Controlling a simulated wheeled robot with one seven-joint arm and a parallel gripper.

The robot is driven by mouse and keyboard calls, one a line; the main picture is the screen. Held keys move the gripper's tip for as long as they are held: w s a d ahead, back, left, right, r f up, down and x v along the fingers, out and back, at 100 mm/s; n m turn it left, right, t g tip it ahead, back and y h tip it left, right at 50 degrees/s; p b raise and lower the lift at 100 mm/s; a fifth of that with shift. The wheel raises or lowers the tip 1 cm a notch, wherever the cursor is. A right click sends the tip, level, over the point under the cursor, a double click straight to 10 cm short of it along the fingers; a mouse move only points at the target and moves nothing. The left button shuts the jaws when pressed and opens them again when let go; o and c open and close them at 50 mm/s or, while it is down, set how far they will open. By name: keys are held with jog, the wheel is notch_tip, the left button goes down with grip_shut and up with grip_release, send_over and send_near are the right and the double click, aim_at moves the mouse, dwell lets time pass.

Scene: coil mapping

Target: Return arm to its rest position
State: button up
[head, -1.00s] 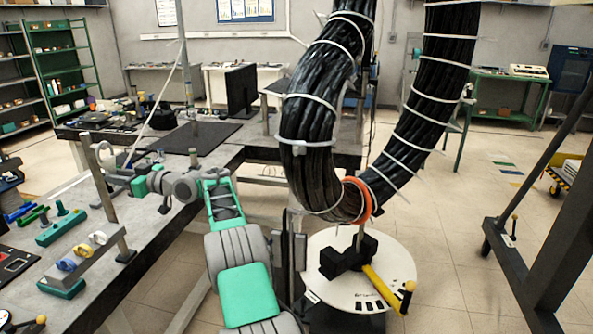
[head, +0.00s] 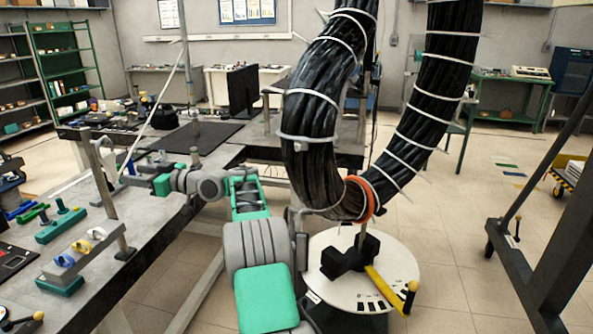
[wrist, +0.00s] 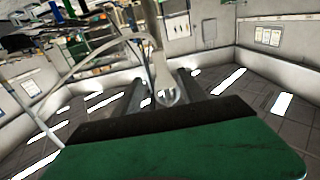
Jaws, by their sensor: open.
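My arm reaches over the left workbench in the head view. My gripper (head: 137,175) is at its far end, pointing left above the bench top (head: 140,222), near an upright metal post. In the wrist view, the two dark fingers (wrist: 160,88) stand apart beyond the green gripper housing, with nothing held between them. The finger details are small in the head view.
A large black cable coil (head: 315,110) with white ties hangs just right of my arm. Below it is a round white plate (head: 395,262) with a black and yellow clamp. A rack with blue, white and yellow rings (head: 80,245) stands on the bench.

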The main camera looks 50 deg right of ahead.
jog(key=s+d+f+m+g+h, duration=0.2)
jog(key=s+f+g, duration=0.1)
jog(key=f, duration=0.8)
jog(key=s+d+f+m+g+h, duration=0.1)
jog(key=s+d+f+m+g, duration=0.15)
jog(key=f, duration=0.75)
jog(key=s+a+f+m+g+h, duration=0.2)
jog(key=s+f+m+g, duration=0.35)
jog(key=s+f, duration=0.9)
jog(key=s+a+r+g, duration=0.2)
jog(key=s+a, duration=0.2)
jog(key=s, duration=0.4)
jog(key=s+a+r+n+g+h, duration=0.1)
jog(key=s+a+r+g, duration=0.1)
jog(key=s+a, duration=0.45)
jog(key=s+a+r+g, duration=0.2)
jog(key=s+a+g, duration=0.1)
jog(key=s, duration=0.6)
jog(key=w+a+r+n+t+h, duration=0.1)
jog(key=a+r+n+t, duration=0.3)
jog(key=a+r, duration=0.6)
jog(key=shift+w+a+r+n+t, duration=0.15)
jog(key=shift+w+r+n+t, duration=0.15)
jog(key=shift+w, duration=0.3)
